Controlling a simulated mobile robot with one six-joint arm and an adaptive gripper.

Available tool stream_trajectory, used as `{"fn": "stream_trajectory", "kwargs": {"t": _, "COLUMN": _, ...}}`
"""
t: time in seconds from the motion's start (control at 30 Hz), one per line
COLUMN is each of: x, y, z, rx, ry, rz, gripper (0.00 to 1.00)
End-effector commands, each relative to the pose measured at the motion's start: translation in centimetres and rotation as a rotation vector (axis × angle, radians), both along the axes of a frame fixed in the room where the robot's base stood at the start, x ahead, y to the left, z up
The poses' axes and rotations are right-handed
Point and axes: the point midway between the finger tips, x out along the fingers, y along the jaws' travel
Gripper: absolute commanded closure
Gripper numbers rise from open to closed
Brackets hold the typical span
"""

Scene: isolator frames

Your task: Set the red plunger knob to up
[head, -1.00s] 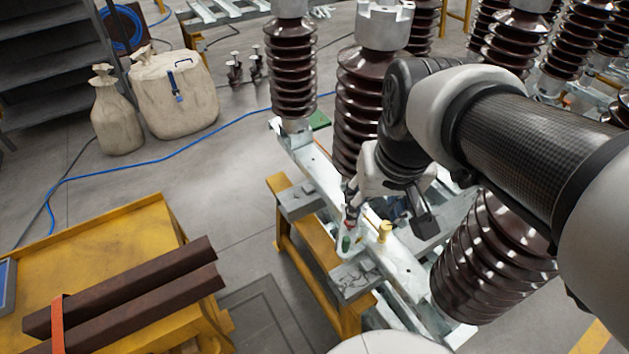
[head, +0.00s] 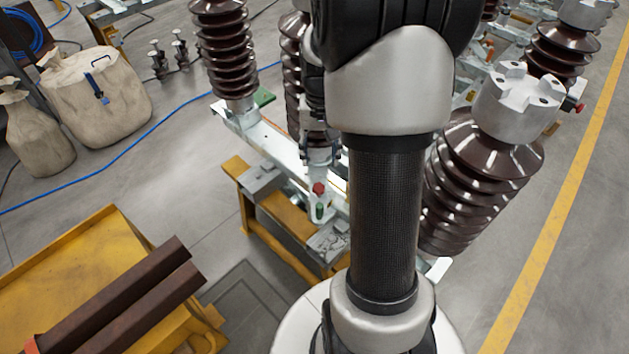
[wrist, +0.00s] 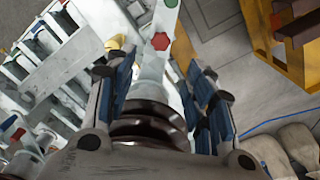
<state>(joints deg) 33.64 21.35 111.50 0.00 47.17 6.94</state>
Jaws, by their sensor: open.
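The red plunger knob (head: 319,188) stands on the pale metal beam (head: 272,145), just behind a green knob (head: 320,210). In the wrist view the red knob (wrist: 160,41) shows as a hexagonal head, beyond the fingertips and between their lines. The green knob (wrist: 171,4) is at the top edge there. My gripper (wrist: 157,75) is open and empty, its blue-padded fingers apart, not visibly touching the knob. In the head view my gripper (head: 320,153) is partly hidden behind my arm, just behind the red knob. The knob's height setting cannot be told.
Brown ribbed insulators (head: 225,50) stand along the beam, another (head: 480,180) to the right. A yellow part (wrist: 117,42) sits left of the red knob in the wrist view. A yellow cart (head: 75,265) with brown bars is at left. Floor between cart and frame is clear.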

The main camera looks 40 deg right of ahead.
Motion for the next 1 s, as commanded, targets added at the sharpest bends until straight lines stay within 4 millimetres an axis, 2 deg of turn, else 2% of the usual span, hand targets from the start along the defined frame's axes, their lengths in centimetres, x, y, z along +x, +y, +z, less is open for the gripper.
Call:
{"fn": "stream_trajectory", "kwargs": {"t": 0.03, "x": -0.1, "y": 0.1, "z": -1.6, "rx": 0.003, "ry": 0.003, "rz": 0.001, "gripper": 0.52}}
{"fn": "stream_trajectory", "kwargs": {"t": 0.2, "x": -0.1, "y": 0.1, "z": -5.3, "rx": 0.003, "ry": 0.003, "rz": 0.001, "gripper": 0.52}}
{"fn": "stream_trajectory", "kwargs": {"t": 0.5, "x": -0.1, "y": 0.1, "z": -11.0, "rx": 0.002, "ry": 0.002, "rz": 0.001, "gripper": 0.52}}
{"fn": "stream_trajectory", "kwargs": {"t": 0.7, "x": 0.0, "y": 0.1, "z": -12.6, "rx": 0.001, "ry": 0.001, "rz": 0.001, "gripper": 0.52}}
{"fn": "stream_trajectory", "kwargs": {"t": 1.0, "x": 0.0, "y": 0.0, "z": -12.8, "rx": -0.001, "ry": -0.001, "rz": 0.001, "gripper": 0.52}}
